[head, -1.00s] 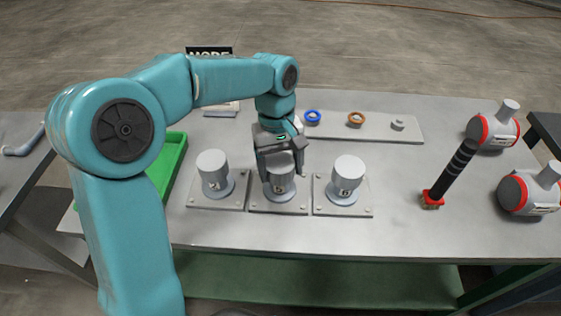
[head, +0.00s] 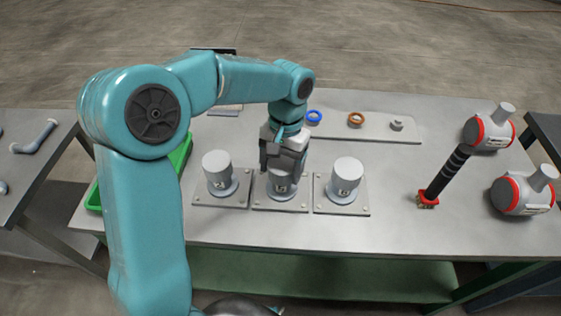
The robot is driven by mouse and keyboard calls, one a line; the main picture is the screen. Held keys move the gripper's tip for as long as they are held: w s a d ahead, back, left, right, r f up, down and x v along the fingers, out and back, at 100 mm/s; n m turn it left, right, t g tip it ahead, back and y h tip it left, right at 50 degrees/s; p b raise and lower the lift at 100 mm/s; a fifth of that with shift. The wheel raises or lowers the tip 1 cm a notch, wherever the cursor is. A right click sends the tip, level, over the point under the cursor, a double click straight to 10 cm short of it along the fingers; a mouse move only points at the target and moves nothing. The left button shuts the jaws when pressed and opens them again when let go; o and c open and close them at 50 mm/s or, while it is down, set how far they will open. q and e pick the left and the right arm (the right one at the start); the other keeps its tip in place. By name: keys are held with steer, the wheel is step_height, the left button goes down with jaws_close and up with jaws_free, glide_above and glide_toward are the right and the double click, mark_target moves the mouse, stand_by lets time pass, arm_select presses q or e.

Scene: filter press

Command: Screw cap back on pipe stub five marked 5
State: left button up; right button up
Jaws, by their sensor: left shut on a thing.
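Three pale grey capped pipe stubs stand in a row on square bolted plates. The left stub (head: 218,172) and right stub (head: 346,178) show their whole caps. The middle stub (head: 282,187) is under my left gripper (head: 284,163), which points down and is shut on its grey cap. The cap's top is hidden by the fingers, and it sits upright over the stub. Small dark marks show on the stubs, too small to read surely. My right gripper is not in view.
Behind the stubs a grey strip holds a blue ring (head: 314,117), an orange ring (head: 355,119) and a grey fitting (head: 396,124). A green tray (head: 180,158) lies left, partly behind my arm.

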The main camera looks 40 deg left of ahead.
arm_select(q)
steer(key=shift+w+d+r, duration=0.15)
steer(key=shift+w+r, duration=0.05)
steer(key=shift+r, duration=0.05)
steer(key=shift+r+m+p, duration=0.1)
steer(key=shift+m+p, duration=0.3)
steer(key=shift+m, duration=1.1)
steer(key=shift+m+y+p, duration=0.3)
steer(key=shift+m+p, duration=0.05)
steer(key=shift+m, duration=0.35)
steer(key=shift+c, duration=1)
steer(key=shift+f, duration=0.2)
steer(key=shift+m, duration=0.3)
